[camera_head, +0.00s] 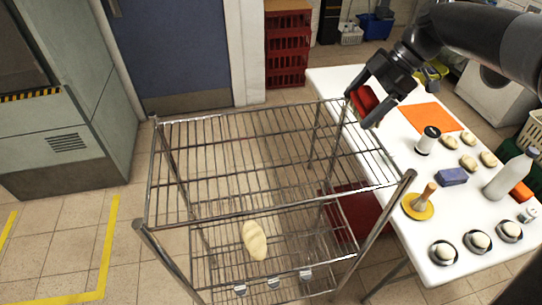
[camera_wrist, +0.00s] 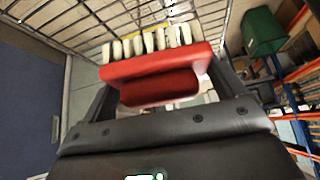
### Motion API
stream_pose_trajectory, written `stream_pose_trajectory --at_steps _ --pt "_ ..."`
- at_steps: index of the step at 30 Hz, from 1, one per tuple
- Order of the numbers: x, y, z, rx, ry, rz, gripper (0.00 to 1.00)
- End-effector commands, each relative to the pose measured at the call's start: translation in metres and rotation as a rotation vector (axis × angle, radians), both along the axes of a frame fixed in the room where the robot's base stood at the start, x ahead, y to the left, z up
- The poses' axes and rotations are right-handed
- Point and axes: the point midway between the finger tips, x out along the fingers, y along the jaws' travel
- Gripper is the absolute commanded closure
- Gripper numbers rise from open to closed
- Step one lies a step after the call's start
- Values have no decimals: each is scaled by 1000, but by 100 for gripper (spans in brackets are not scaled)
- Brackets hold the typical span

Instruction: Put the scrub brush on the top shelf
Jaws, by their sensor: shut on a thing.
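The scrub brush (camera_wrist: 155,75) has a red body and pale bristles. My gripper (camera_wrist: 160,95) is shut on its red body in the wrist view, with the bristles pointing away from my palm. In the head view the red brush (camera_head: 366,100) shows between the fingers of my gripper (camera_head: 364,103), beside the far right corner of the wire rack. The rack's top shelf (camera_head: 235,150) is an empty wire grid. Whether the brush is over the shelf's edge or just outside it, I cannot tell.
A lower shelf holds a pale bread-like loaf (camera_head: 254,240). Metal posts rise at the rack's corners.

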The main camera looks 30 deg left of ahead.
Motion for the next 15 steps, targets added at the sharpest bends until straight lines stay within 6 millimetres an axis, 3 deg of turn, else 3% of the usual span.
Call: stream_pose_trajectory --at_steps 3,8,11,15 --pt "-26 -1 7 -2 -2 75 36" --pt "-43 0 10 -1 -1 126 36" --pt "-48 10 4 0 2 136 36" --pt "-55 39 -13 0 3 139 36"
